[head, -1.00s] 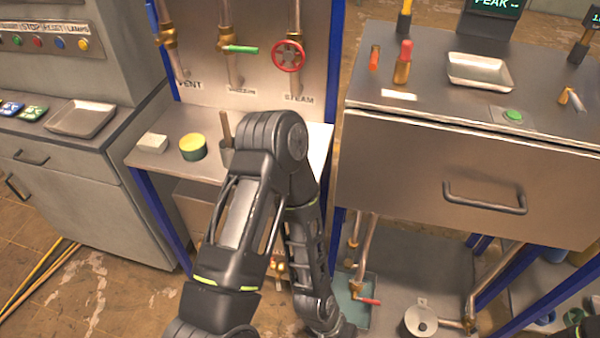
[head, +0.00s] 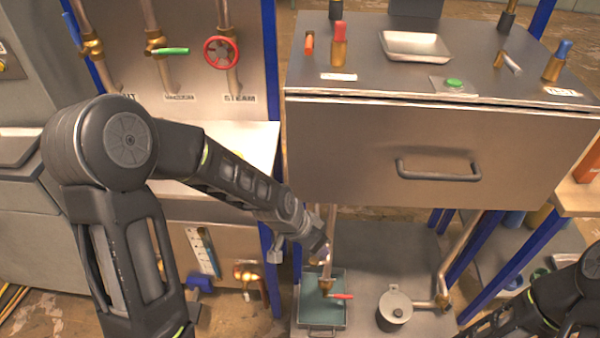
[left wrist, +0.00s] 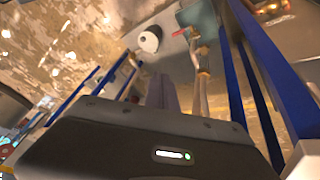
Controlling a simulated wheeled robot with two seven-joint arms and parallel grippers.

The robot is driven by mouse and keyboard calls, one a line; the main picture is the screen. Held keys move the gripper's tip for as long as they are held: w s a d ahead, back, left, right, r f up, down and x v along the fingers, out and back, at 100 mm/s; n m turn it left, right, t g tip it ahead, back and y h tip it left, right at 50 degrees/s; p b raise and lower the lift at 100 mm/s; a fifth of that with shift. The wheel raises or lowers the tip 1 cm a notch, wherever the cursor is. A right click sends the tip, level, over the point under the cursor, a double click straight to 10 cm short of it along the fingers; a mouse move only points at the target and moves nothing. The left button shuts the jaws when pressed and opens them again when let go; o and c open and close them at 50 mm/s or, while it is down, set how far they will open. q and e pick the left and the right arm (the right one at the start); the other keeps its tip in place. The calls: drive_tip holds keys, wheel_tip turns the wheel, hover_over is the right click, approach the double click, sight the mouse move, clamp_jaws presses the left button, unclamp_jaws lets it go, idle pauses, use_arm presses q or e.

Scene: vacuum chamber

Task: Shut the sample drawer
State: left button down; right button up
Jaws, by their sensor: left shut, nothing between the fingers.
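The sample drawer looks to be the wide grey metal front (head: 350,140) with a dark bar handle (head: 438,172), below the bench top in the head view. A thin gap runs along its top edge; I cannot tell how far out it stands. My left gripper (head: 320,252) is shut and empty. It is below and left of the drawer front, apart from the handle, beside a copper pipe. In the left wrist view its fingers (left wrist: 162,95) point towards the lower shelf and pipes. Part of my right arm shows at the lower right; its gripper is out of frame.
The bench top holds a metal tray (head: 415,46), a green button (head: 453,84) and several small levers. Blue frame posts stand near my left gripper. Floor space lies underneath.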

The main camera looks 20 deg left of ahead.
sight(309, 169)
use_arm(q)
drive_tip(key=w+a+r+m+t+b, duration=0.1)
drive_tip(key=w+a+r+m, duration=0.1)
drive_tip(key=r, duration=0.4)
drive_tip(key=w+a+r+m+t+b, duration=0.1)
drive_tip(key=w+a+r+m+b, duration=0.15)
drive_tip(key=r, duration=0.35)
drive_tip(key=s+a+r+m, duration=0.2)
drive_tip(key=r, duration=0.5)
drive_tip(key=s+a+r+m+t+y+b, duration=0.1)
drive_tip(key=s+a+r, duration=0.2)
drive_tip(key=r, duration=0.4)
drive_tip(key=shift+s+m+t, duration=0.3)
drive_tip(key=shift+s+m, duration=0.05)
use_arm(e)
wheel_tip(309, 169, down, 6)
drive_tip(key=shift+w+r, duration=0.1)
drive_tip(key=shift+w, duration=0.05)
use_arm(q)
drive_tip(key=shift+f, duration=0.2)
